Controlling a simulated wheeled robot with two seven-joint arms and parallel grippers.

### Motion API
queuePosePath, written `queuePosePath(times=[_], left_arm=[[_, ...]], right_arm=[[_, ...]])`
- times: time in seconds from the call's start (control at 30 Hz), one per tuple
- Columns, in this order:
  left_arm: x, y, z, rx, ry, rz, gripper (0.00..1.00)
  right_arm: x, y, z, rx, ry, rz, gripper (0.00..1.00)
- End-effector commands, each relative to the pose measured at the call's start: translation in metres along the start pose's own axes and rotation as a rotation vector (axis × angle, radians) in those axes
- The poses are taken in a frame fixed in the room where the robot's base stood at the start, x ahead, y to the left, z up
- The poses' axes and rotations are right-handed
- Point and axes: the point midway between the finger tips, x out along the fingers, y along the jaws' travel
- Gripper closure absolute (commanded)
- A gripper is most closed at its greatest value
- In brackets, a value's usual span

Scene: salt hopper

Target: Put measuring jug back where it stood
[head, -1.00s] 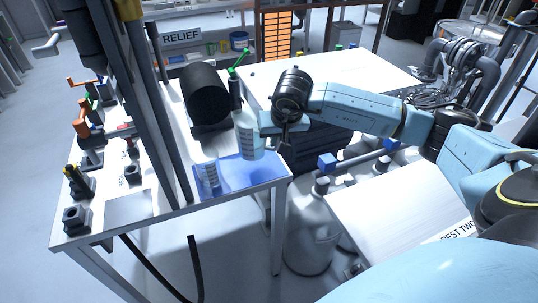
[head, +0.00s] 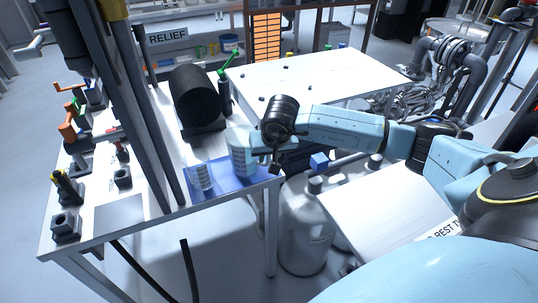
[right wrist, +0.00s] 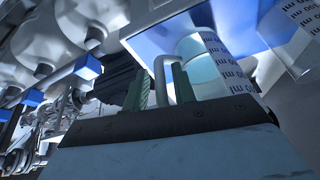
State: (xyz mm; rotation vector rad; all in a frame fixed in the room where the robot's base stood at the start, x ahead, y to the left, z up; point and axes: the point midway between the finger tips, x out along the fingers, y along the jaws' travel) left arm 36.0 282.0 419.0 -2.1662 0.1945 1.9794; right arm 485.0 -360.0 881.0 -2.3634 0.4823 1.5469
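The measuring jug (head: 241,154) is a clear, marked vessel with pale liquid in it. It is upright over the right part of the blue mat (head: 228,187); I cannot tell for sure whether its base touches. My right gripper (head: 268,160) is at the jug's right side. In the right wrist view its green fingers (right wrist: 165,88) stand on either side of the jug's pale handle, close around it, with the jug body (right wrist: 204,65) just beyond. A second clear marked vessel (head: 200,176) stands on the mat to the left. My left gripper is not in view.
A black cylinder (head: 194,94) lies on the bench behind the mat, with a green-handled valve (head: 225,85) beside it. Dark posts rise left of the mat. A large pale tank (head: 305,225) stands below right. A white table (head: 320,75) behind is mostly clear.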

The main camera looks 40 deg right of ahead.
Motion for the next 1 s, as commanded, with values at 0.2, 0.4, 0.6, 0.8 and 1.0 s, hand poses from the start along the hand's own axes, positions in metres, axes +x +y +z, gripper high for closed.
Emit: queuePosePath(times=[0.2, 0.4, 0.6, 0.8, 1.0], left_arm=[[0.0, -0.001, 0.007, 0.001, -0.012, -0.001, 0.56], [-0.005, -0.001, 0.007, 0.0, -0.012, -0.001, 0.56], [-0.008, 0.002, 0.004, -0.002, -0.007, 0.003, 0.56], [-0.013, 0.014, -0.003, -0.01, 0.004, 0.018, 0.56], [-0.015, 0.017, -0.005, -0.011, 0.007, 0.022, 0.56]], right_arm=[[0.0, 0.0, 0.0, 0.0, 0.0, 0.0, 0.67], [-0.004, 0.0, -0.002, 0.0, -0.001, 0.0, 0.67], [-0.039, 0.0, -0.002, -0.002, 0.004, -0.001, 0.67], [-0.083, 0.0, -0.003, -0.001, 0.004, -0.001, 0.67], [-0.113, 0.0, -0.002, -0.001, 0.002, -0.001, 0.67]])
